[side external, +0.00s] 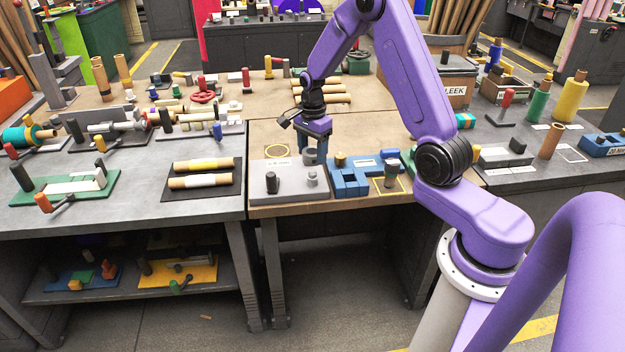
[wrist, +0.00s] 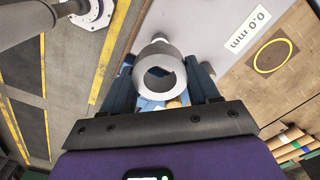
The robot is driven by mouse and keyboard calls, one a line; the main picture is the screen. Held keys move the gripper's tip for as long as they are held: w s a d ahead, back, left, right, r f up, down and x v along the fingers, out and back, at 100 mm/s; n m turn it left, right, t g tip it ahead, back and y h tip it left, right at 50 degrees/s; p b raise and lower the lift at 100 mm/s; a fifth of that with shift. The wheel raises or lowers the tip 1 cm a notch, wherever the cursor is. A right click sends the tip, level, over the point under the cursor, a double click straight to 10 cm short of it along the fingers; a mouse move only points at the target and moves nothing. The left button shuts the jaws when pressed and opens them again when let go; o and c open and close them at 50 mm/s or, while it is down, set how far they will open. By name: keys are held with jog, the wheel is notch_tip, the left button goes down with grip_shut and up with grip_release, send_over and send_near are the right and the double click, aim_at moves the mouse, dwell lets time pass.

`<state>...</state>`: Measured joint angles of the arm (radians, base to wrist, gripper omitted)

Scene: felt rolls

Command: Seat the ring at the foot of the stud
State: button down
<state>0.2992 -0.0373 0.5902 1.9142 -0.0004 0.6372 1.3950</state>
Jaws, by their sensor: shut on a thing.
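My gripper (side external: 313,143) is shut on a grey ring (side external: 309,158) and holds it above the right part of a grey plate (side external: 290,193). In the wrist view the ring (wrist: 145,85) sits between the two blue fingers (wrist: 163,88), with its hole facing the camera. A short light grey stud (side external: 312,178) stands on the plate, just below the ring in the side view, and the ring looks apart from it. A darker post (side external: 272,182) stands at the plate's left.
A blue fixture (side external: 352,183) stands close to the right of the plate, with a dark cup-shaped piece (side external: 391,173) beyond it. Yellow rolls (side external: 200,181) lie on a dark mat to the left.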

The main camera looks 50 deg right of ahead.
aim_at(312, 172)
jog(key=shift+f, duration=0.2)
jog(key=shift+f, duration=1.5)
jog(key=shift+f, duration=2.5)
dwell(2.3)
jog(key=shift+c, duration=0.9)
grip_release()
notch_tip(312, 172, up, 18)
jog(key=shift+f, duration=0.25)
